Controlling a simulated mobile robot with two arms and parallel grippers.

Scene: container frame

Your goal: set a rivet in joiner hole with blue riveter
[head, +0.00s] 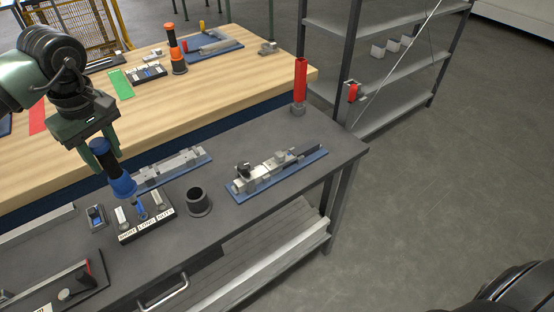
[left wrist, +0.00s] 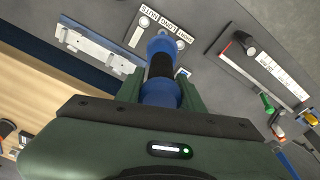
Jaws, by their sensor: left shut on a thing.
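In the left wrist view the riveter (left wrist: 161,92) sits between the fingers. Its lower end is over or near a small tray (head: 128,236) labelled SHORT, LONG and NUTS; I cannot tell whether it touches, nor see a rivet in its nose. Metal parts lie on two blue-based fixtures, one behind the riveter (head: 175,168) and one to the right (head: 277,173). I cannot make out the joiner hole. My right gripper is not in view.
A black cup (head: 199,203) stands between the tray and the right fixture. A red cylinder (head: 300,82) stands at the bench's back corner. A wooden table (head: 245,75) behind holds an orange-and-black tool (head: 177,52). Grey shelving (head: 395,90) stands behind right.

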